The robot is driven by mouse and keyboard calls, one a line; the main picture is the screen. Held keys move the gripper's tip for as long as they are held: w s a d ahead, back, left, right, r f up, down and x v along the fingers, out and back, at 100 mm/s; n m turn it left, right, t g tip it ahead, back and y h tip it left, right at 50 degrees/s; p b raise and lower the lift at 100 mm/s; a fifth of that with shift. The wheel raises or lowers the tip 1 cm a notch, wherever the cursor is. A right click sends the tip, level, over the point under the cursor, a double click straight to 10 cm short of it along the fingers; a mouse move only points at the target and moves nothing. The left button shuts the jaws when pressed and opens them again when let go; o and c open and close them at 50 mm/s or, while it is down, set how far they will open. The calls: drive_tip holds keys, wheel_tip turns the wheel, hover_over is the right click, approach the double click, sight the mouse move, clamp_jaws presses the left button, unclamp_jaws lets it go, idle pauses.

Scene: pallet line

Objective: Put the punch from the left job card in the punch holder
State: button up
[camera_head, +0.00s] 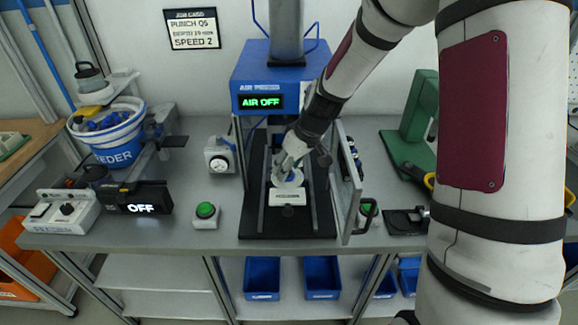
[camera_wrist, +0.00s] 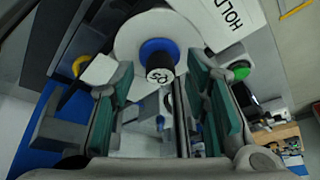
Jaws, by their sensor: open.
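The job card (camera_head: 192,30) on the back wall reads punch Q5, with depth and speed lines. In the wrist view a punch (camera_wrist: 158,64) with a blue collar and a dark-sided, pale end marked like Q5 points toward the camera. It appears in front of a round white disc (camera_wrist: 130,38), beside a white label starting "HOLD" (camera_wrist: 228,14). The disc (camera_head: 291,181) and labelled white block (camera_head: 288,197) also show inside the press. My gripper (camera_head: 285,166) is open just above the disc. Its teal-padded fingers (camera_wrist: 160,85) are on either side of the punch, apart from it. How deep the punch sits is unclear.
The blue air press (camera_head: 280,75) reads AIR OFF and stands over my gripper. An open guard panel (camera_head: 347,178) is close on the right. A green button (camera_head: 205,211), feeder bucket (camera_head: 108,132) and feeder display (camera_head: 142,199) reading OFF are left. Blue bins (camera_head: 262,277) sit below.

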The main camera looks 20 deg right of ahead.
drive_tip(key=v, duration=1.1)
drive_tip(key=s+a+r+m, duration=0.1)
drive_tip(key=s+r, duration=0.3)
drive_tip(key=s, duration=0.4)
drive_tip(key=s+r+m+t+h, duration=0.1)
drive_tip(key=s+r, duration=0.3)
drive_tip(key=s, duration=0.4)
drive_tip(key=s+a+r+m+h, duration=0.1)
drive_tip(key=s+r+m, duration=0.2)
drive_tip(key=s, duration=0.6)
drive_tip(key=shift+a+r+t, duration=0.3)
drive_tip(key=shift+r+t, duration=0.1)
drive_tip(key=shift+r, duration=0.5)
